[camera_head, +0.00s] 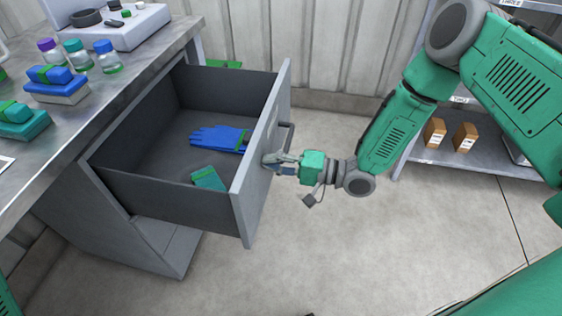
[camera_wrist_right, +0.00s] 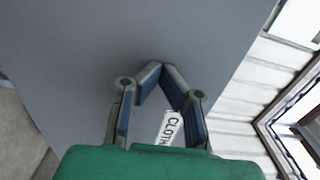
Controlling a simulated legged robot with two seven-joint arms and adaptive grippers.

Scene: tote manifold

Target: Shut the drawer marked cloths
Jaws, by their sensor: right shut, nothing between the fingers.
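The grey drawer (camera_head: 248,192) stands pulled out from under the workbench, its front panel facing right in the head view. Inside it lie a blue glove (camera_head: 217,138) and a green-and-teal folded packet (camera_head: 208,178). My right gripper (camera_head: 268,160) is shut and empty at the outer face of the drawer front, below its handle (camera_head: 287,135). In the right wrist view its fingertips (camera_wrist_right: 161,68) meet in front of the grey panel; I cannot tell whether they touch it. A white label (camera_wrist_right: 170,128) reading "CLOTH", partly hidden by a finger, shows on the panel. My left gripper is out of view.
The metal workbench top (camera_head: 130,60) holds several small jars and stacked blue and green packs at the left. A shelf (camera_head: 470,160) with brown boxes (camera_head: 465,137) stands at the right. The floor (camera_head: 330,250) before the drawer is clear.

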